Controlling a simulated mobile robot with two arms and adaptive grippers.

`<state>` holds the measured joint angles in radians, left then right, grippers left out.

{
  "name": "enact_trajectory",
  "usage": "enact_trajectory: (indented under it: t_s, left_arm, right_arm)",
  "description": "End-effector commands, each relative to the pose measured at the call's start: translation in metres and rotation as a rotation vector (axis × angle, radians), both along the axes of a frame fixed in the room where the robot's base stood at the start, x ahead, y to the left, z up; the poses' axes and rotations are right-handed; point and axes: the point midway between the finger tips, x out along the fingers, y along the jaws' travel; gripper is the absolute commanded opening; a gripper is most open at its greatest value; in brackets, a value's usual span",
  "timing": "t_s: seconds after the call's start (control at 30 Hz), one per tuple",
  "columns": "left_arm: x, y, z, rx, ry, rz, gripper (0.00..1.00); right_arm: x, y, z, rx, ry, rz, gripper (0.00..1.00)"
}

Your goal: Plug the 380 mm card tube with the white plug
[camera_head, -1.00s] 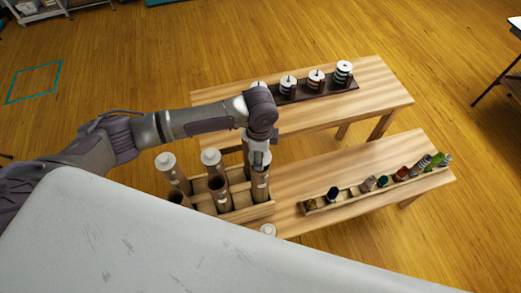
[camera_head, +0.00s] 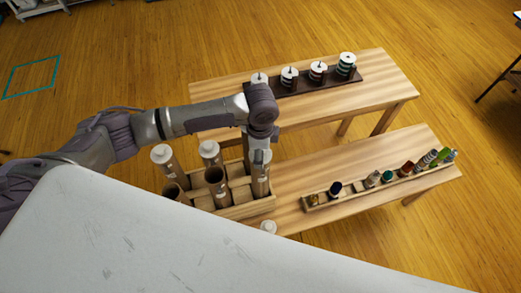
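Several brown card tubes stand in a divided wooden crate (camera_head: 249,209) on the near bench. A back-left tube (camera_head: 171,166) and a back-middle tube (camera_head: 209,161) have white tops. A front-middle tube (camera_head: 217,192) and a front-left tube (camera_head: 173,194) show dark open mouths. My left gripper (camera_head: 260,163) points down at the top of the right-hand tube (camera_head: 261,185). The gripper covers that tube's mouth, so I cannot tell whether a plug is there or whether the fingers are closed. A white round top (camera_head: 268,227) shows at the grey surface's edge. Tube lengths cannot be read.
A narrow wooden tray (camera_head: 345,198) of small coloured items lies on the near bench (camera_head: 320,165). The far bench (camera_head: 375,85) holds a dark rack (camera_head: 302,89) of spools. A large grey-white surface (camera_head: 150,250) hides the foreground.

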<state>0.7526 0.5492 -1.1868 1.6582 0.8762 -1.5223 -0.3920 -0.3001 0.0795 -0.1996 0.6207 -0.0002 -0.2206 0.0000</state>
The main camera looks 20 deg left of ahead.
Motion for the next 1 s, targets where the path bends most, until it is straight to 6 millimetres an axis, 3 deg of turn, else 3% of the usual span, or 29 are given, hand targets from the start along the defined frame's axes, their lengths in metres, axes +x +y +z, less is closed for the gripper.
enact_trajectory:
  t_s: [1.0]
  left_arm:
    - [-0.0001,-0.0001,0.0,0.0,0.0,0.0,0.54]
  right_arm:
    - [-0.0002,0.0003,0.0089,0.0,0.0,0.0,0.72]
